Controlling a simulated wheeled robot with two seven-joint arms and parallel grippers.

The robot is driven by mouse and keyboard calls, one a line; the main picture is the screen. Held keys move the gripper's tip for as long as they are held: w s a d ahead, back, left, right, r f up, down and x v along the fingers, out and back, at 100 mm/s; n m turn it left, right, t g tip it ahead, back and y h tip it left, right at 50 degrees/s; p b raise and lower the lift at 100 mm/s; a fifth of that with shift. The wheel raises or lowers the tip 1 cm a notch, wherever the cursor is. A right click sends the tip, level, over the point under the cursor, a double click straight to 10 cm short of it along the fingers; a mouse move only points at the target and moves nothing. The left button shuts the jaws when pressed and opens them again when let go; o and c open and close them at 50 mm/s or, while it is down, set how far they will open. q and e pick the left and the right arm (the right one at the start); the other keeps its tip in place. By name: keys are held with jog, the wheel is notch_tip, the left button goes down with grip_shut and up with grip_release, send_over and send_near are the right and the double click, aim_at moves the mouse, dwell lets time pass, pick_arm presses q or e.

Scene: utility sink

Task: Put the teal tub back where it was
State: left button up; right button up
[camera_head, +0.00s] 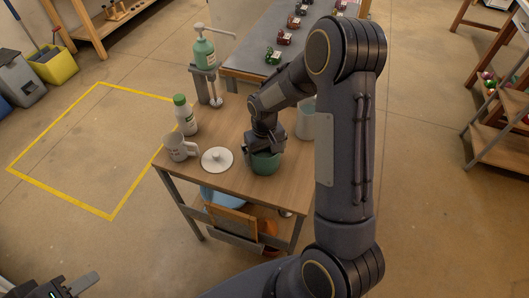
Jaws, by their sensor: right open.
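The teal tub (265,165) stands on the wooden table near its front edge, to the right of a white round lid (217,160). My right gripper (264,150) reaches down from above at the tub's rim. Its jaws are open, and its fingertips are partly hidden, so I cannot tell whether they touch the tub. My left gripper (76,287) is at the bottom left corner, far from the table and partly cut off; its jaw opening is unclear.
On the table stand a grey mug (180,148), a white bottle with green cap (185,115), a pump bottle on a stand (204,54) and a pale container (306,122) partly behind my arm. A bench with several small red and green items (283,38) adjoins behind.

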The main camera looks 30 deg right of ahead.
notch_tip(320, 180, up, 12)
jog(key=s+a+r+t+y, duration=0.2)
jog(key=s+a+r, duration=0.1)
jog(key=s, duration=0.8)
jog(key=s+a+r+t+y, duration=0.1)
jog(key=s+a+r+t, duration=0.2)
jog(key=s, duration=0.8)
jog(key=shift+a+r+m+t+y, duration=0.35)
jog(key=shift+a+r, duration=0.3)
jog(key=shift+r, duration=0.3)
